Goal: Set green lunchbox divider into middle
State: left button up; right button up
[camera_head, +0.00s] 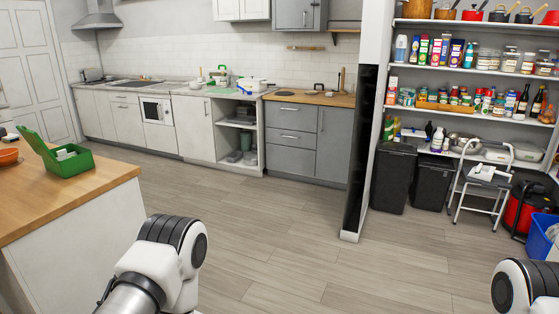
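A green lunchbox (70,163) with its lid (36,147) raised stands on the wooden counter (70,197) at the left. Something whitish (65,154), perhaps a divider or contents, shows inside it. It is too small to tell which. I cannot make out a separate green divider. Parts of my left arm show at the lower middle and of my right arm at the lower right corner. Neither gripper's fingers are in the picture.
An orange bowl (8,156) sits on the counter left of the lunchbox. Open wooden floor (270,229) lies ahead. Dark bins (394,178), a step stool (480,190) and full shelves (470,68) stand at the right. Kitchen cabinets (291,140) line the back wall.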

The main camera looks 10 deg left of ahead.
aim_at(62, 155)
jog(key=i+u, duration=0.4)
jog(key=i+l+u, duration=0.1)
jog(key=i+u, duration=0.35)
jog(key=i+l+u, duration=0.2)
jog(key=u, duration=0.2)
jog(key=i+l+u, duration=0.1)
jog(key=i+u, duration=0.15)
jog(key=u, duration=0.2)
jog(key=i+l+u, duration=0.2)
jog(key=u, duration=0.25)
jog(key=l+u, duration=0.1)
jog(key=l, duration=0.6)
jog(key=l+u, duration=0.1)
jog(key=l, duration=0.6)
jog(key=k+l+u, duration=0.1)
jog(key=l, duration=0.6)
jog(key=k, duration=0.05)
